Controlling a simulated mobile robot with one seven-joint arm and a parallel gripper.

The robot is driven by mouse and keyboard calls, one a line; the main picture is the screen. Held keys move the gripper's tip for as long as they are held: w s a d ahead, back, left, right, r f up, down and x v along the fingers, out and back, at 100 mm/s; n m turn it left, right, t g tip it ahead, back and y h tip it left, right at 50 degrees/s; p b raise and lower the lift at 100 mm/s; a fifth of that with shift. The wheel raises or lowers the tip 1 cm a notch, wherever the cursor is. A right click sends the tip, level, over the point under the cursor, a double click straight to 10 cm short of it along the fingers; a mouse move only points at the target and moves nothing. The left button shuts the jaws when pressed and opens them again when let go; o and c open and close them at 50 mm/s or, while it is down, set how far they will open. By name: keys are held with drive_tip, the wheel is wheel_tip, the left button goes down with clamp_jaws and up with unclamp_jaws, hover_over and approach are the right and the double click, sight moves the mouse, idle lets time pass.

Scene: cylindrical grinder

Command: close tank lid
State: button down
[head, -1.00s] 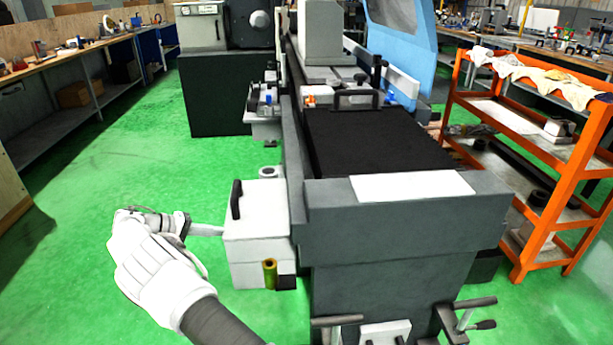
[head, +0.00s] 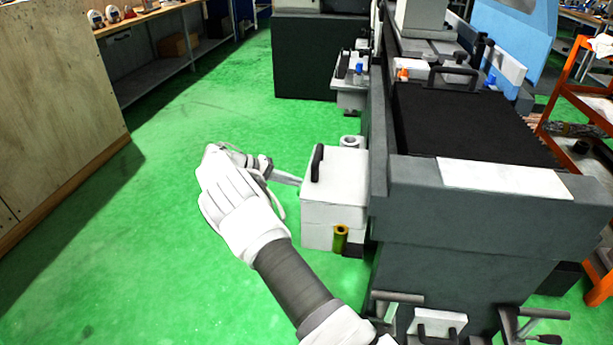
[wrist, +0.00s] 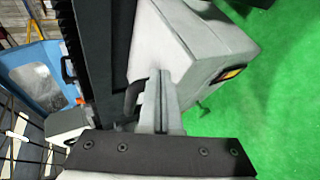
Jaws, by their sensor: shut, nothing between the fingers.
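The tank (head: 320,236) is a pale box on the left side of the grinder, with a lid (head: 345,170) on top. The lid appears to lie down on the tank; I cannot tell whether a small gap is left. A black handle (head: 316,163) stands on the lid's left part. My gripper (head: 297,182) is shut and empty, its fingertips at the tank's left side, near the lid's edge. In the wrist view the shut fingers (wrist: 160,85) point at the pale box (wrist: 205,45), beside the black handle (wrist: 132,98). Contact is unclear.
The grey grinder bed (head: 480,205) stands directly right of the tank. A yellow-green cylinder (head: 341,238) is at the tank's front. Levers (head: 395,300) project at the front right. The green floor (head: 170,240) to the left is clear, up to a wooden panel (head: 55,120).

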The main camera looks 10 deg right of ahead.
drive_tip(key=shift+w+v, duration=0.3)
drive_tip(key=shift+v, duration=4.8)
drive_tip(key=s+d+r+m+y, duration=0.1)
drive_tip(key=s+d+r+y, duration=0.2)
drive_tip(key=s+d+r, duration=0.45)
drive_tip(key=s+d+r+y, duration=0.3)
drive_tip(key=d+r+y, duration=0.1)
drive_tip(key=r, duration=0.7)
drive_tip(key=s+r+t+y, duration=0.1)
drive_tip(key=s+r+y, duration=0.15)
drive_tip(key=s, duration=0.55)
drive_tip(key=s+r+t+y, duration=0.1)
drive_tip(key=s+r, duration=0.2)
drive_tip(key=s, duration=0.5)
drive_tip(key=s+a+f+t+y, duration=0.1)
drive_tip(key=s+f+t, duration=0.3)
drive_tip(key=s, duration=1.2)
wheel_tip(320, 180, up, 12)
drive_tip(key=g+p, duration=0.1)
drive_tip(key=p, duration=1.3)
drive_tip(key=shift+a+r, duration=0.25)
drive_tip(key=shift+a, duration=0.05)
drive_tip(key=shift+w+a, duration=0.1)
drive_tip(key=shift+w, duration=0.1)
